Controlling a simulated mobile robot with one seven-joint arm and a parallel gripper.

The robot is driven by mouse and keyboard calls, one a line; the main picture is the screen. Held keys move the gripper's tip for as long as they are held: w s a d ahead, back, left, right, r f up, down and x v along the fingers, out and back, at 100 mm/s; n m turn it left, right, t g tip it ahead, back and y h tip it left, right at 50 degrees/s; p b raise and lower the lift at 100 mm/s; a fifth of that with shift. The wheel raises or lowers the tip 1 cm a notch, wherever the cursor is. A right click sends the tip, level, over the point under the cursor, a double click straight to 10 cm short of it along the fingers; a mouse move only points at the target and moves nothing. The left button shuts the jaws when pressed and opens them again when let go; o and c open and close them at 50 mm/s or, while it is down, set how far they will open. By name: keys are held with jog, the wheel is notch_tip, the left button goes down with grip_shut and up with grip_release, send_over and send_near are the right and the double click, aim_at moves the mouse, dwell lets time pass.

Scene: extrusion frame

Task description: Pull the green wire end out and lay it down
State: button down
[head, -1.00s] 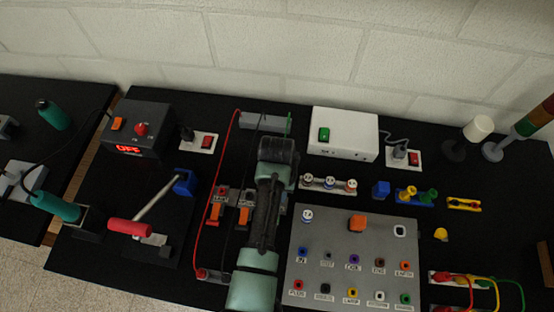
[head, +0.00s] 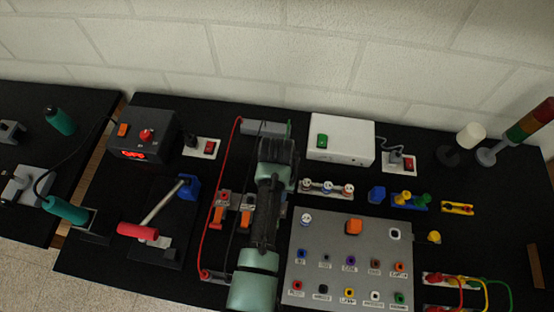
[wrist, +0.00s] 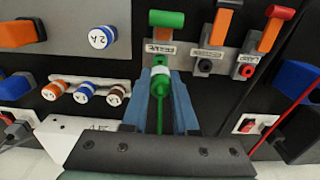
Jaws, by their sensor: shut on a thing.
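The green wire end (wrist: 160,76), a green ferrule with a white band, is between the blue fingers of my gripper (wrist: 161,88) in the wrist view. Its green wire runs back between the fingers. It is in line with the terminal under the green lever (wrist: 166,18); I cannot tell whether its tip is still inside. In the head view my gripper (head: 278,150) is over the middle of the bench and my arm hides the green terminal. A bit of green wire (head: 290,129) shows beside the grey block (head: 262,128).
Two orange-levered terminals (head: 217,203) stand left of my arm, with a red wire (head: 220,175) running past them. A white box (head: 340,138) and banded posts (head: 327,188) are close on the right. A grey socket panel (head: 335,250) lies in front.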

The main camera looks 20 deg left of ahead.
jog(key=shift+r+p, duration=1.25)
jog(key=shift+r, duration=0.1)
